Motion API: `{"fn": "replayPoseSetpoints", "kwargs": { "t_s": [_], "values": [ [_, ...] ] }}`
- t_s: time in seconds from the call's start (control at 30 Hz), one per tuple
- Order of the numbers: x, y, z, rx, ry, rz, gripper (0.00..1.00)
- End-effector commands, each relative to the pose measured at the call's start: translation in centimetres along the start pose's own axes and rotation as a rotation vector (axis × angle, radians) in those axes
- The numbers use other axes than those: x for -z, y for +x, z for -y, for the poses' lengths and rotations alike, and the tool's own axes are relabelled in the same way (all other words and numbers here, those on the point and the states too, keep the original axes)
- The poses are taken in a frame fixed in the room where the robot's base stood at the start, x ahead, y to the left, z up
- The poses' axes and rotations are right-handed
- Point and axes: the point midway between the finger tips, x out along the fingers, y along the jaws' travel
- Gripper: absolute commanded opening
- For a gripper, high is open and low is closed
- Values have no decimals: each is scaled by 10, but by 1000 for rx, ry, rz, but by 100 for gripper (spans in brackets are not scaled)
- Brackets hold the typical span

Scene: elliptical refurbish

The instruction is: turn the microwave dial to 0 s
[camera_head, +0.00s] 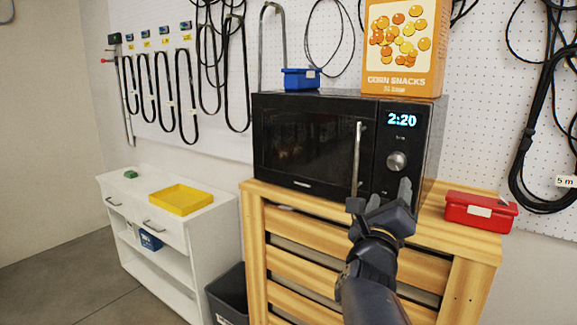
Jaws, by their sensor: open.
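The black microwave (300,144) stands on a wooden slatted cabinet, its door closed with a vertical silver handle (357,160). Its lit display (402,120) reads 2:20. The round silver dial (397,161) sits below the display on the right panel. My gripper (380,193) is in front of the lower part of the microwave, just below the dial. It is open, with one finger near the handle's lower end and the other below the dial's right side. It appears empty, and I cannot tell whether it touches the microwave.
An orange corn snacks box (404,45) and a small blue bin (301,79) stand on the microwave. A red box (480,211) sits right on the wooden cabinet (470,240). A white cabinet (150,215) with a yellow tray (181,200) is left. Cables hang on the pegboard.

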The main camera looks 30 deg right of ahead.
Motion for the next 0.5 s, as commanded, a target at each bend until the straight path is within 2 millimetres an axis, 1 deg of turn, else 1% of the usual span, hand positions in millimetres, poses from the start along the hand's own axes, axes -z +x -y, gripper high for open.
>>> {"fn": "replayPoseSetpoints", "kwargs": {
  "t_s": [0.3, 0.5],
  "values": [
    [-1, 52, 1, -4, -5, -2, 58],
    [-1, 81, 0, -5, -5, -1, 58]
  ]
}}
